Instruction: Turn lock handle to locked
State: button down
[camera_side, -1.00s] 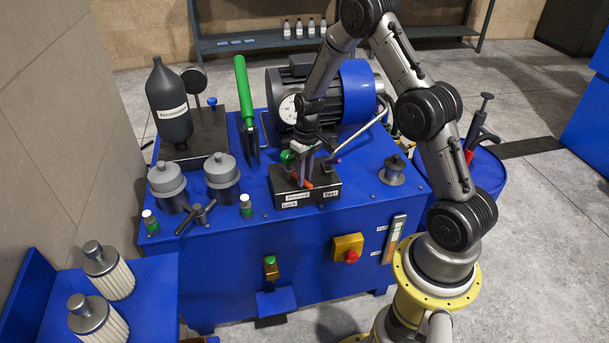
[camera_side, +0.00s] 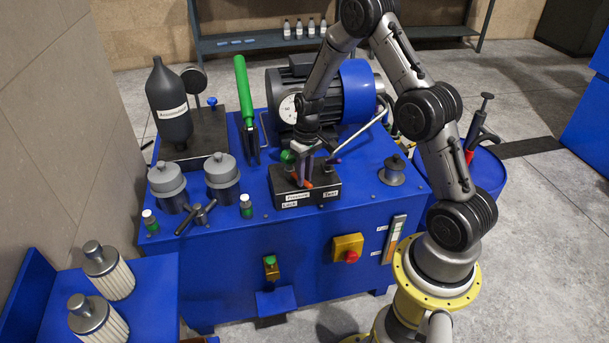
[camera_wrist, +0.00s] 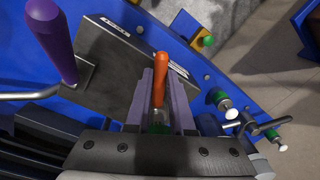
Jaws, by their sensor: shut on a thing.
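A black control block (camera_side: 322,184) with labels including "Lock", "Pressure" and "Test" sits on the blue machine; it also shows in the wrist view (camera_wrist: 108,65). An orange handle (camera_wrist: 160,78) stands between my fingers in the wrist view; its lower part (camera_side: 308,184) shows in the side view. My gripper (camera_wrist: 159,92) is shut on it. A green knob (camera_side: 287,157) shows left of my gripper in the side view; a green part also shows between the fingers. A purple handle (camera_wrist: 57,38) stands apart at the left. I cannot tell from the labels which handle is the lock.
Two grey-capped canisters (camera_side: 222,174) and a dark T-handle (camera_side: 197,216) lie left of the block. A grey metal lever (camera_side: 362,133) slants up close to my gripper's right. A motor (camera_side: 325,98) stands behind. A yellow box with a red knob (camera_side: 347,248) is on the front.

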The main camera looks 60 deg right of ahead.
jog(key=a+m, duration=0.1)
jog(key=m, duration=0.2)
jog(key=shift+w+a, duration=0.35)
jog(key=w+m, duration=0.1)
jog(key=m, duration=0.1)
jog(key=a+m, duration=0.1)
jog(key=m, duration=0.1)
jog(key=w+a+m, duration=0.1)
jog(key=m, duration=0.2)
jog(key=shift+w+a+t+h, duration=0.2)
jog(key=shift+w+t+h, duration=0.1)
jog(key=shift+w, duration=0.05)
jog(key=shift+w+a+r+m, duration=0.15)
jog(key=shift+w+m, duration=0.35)
jog(key=shift+m, duration=0.5)
jog(key=shift+w, duration=0.1)
jog(key=c, duration=0.8)
grip_release()
